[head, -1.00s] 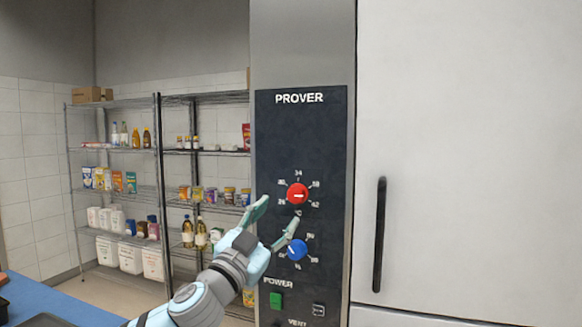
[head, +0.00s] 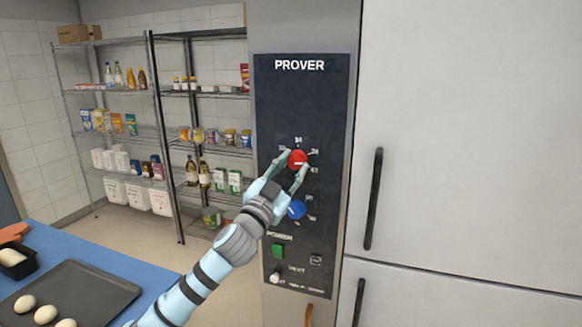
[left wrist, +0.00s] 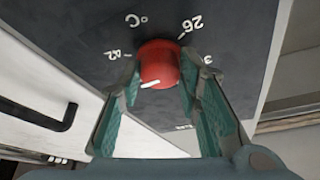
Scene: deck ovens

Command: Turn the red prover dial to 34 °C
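The red dial (head: 297,159) sits on the dark prover panel (head: 330,100), just above a blue dial (head: 297,209). My left gripper (head: 293,163) is at the red dial, with one finger on either side of it. In the left wrist view the red dial (left wrist: 159,60) lies between the fingertips, which stand close beside it; I cannot tell whether they touch it. The dial's white mark slants toward the lower left there, and a finger hides part of the scale. The numbers 42 and 26 show around it. My right gripper is not in view.
A green power button (head: 278,250) is below the dials. The large white door with a black handle (head: 373,198) is right of the panel. Wire shelves (head: 115,130) with goods stand at the left. A dark tray (head: 85,290) with dough balls lies on a blue surface.

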